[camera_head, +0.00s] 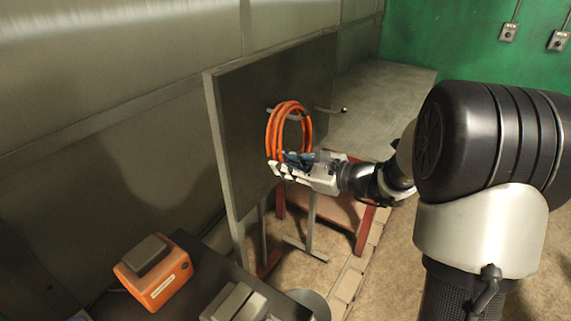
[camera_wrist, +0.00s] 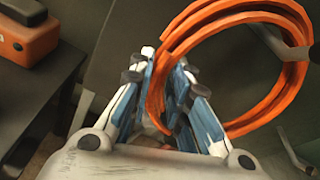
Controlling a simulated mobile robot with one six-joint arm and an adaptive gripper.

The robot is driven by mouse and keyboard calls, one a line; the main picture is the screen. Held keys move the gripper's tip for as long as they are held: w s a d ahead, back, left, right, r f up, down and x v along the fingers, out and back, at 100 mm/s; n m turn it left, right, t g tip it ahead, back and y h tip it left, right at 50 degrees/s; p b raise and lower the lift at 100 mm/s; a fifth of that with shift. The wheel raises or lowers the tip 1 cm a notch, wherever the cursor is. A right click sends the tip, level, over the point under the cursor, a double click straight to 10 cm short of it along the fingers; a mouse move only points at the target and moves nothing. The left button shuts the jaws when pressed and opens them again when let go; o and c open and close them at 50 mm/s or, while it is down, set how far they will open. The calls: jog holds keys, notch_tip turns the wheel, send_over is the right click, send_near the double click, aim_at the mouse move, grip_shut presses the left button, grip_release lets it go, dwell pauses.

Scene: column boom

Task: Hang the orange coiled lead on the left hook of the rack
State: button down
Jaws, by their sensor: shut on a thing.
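The orange coiled lead (camera_head: 308,133) hangs upright as a loop in front of the grey rack panel (camera_head: 240,135). It also shows large in the wrist view (camera_wrist: 290,88). My gripper (camera_head: 284,168) is shut on the lower part of the coil; in the wrist view its fingers (camera_wrist: 168,85) close around the strands at the coil's left side. The left hook (camera_head: 291,117) shows at the upper part of the coil and seems to pass through the loop; whether the coil rests on it I cannot tell. The right hook (camera_head: 331,110) sticks out bare to the right.
An orange box with a grey top (camera_head: 155,272) and a grey object (camera_head: 234,302) sit on a dark table at the lower left. A grey bench (camera_head: 385,100) stands behind the rack. The wall runs close along the left.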

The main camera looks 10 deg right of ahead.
jog(key=c, duration=1.4)
grip_release()
jog(key=shift+c, duration=0.2)
jog(key=shift+f, duration=0.1)
jog(key=v, duration=1.2)
jog(key=s+a+f+n+g+h, duration=0.25)
jog(key=s+a+n+g, duration=0.55)
jog(key=s+a+n, duration=0.55)
jog(key=s+d+n+h, duration=0.3)
jog(key=s+n+h, duration=0.1)
jog(key=s, duration=0.2)
jog(key=s+d+n+t+h, duration=0.1)
jog(key=s+d+n+h, duration=0.2)
jog(key=s+n+h, duration=0.1)
jog(key=shift+s+d+n+t, duration=0.25)
jog(key=shift+s+n, duration=0.5)
jog(key=shift+s, duration=0.4)
